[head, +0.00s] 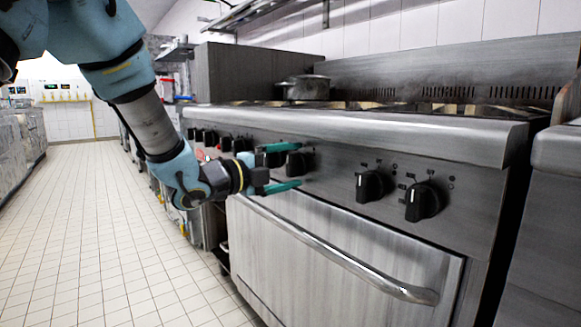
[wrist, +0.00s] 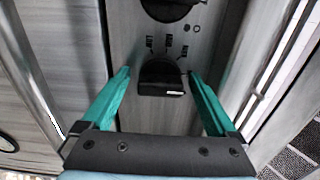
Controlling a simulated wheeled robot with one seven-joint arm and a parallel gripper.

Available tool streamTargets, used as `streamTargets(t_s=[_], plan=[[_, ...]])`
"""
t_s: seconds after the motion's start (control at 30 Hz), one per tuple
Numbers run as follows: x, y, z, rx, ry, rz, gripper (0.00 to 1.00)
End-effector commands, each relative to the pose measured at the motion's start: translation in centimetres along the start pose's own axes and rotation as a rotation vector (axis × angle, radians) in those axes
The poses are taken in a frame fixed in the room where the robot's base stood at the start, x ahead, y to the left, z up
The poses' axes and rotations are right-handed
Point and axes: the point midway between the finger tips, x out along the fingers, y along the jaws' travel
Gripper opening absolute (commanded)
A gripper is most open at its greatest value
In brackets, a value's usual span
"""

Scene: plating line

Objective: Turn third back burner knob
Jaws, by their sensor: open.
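The stove's front panel carries a row of black knobs with white pointer marks. One knob (wrist: 162,78) sits between the tips of my gripper (wrist: 160,85) in the wrist view, with a gap on both sides. In the head view my gripper (head: 286,166) has its two teal fingers open, one above and one below this knob (head: 298,163). The fingers partly cover it there. Two more knobs, a nearer one (head: 421,202) and another (head: 371,185), are to the right. Part of another knob (wrist: 168,8) shows at the top of the wrist view.
The oven door handle (head: 345,258) runs below the knobs, and the stove's rounded front ledge (head: 400,127) juts out above them. A pot (head: 305,87) stands on the stove top. More knobs (head: 210,138) lie left of my gripper. The tiled floor (head: 90,220) at left is clear.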

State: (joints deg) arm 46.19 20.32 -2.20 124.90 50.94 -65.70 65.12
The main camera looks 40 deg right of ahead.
Motion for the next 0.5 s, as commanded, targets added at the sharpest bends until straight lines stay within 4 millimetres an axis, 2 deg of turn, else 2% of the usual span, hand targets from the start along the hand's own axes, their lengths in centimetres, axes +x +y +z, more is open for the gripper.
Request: streamTargets(t_s=[0.13, 0.27, 0.5], plan=[[-0.2, 0.0, 0.0, 0.000, -0.001, 0.000, 0.94], [-1.4, -0.1, 0.1, 0.000, -0.002, -0.001, 0.94], [-6.1, -0.1, 0.1, -0.001, -0.005, 0.000, 0.94]])
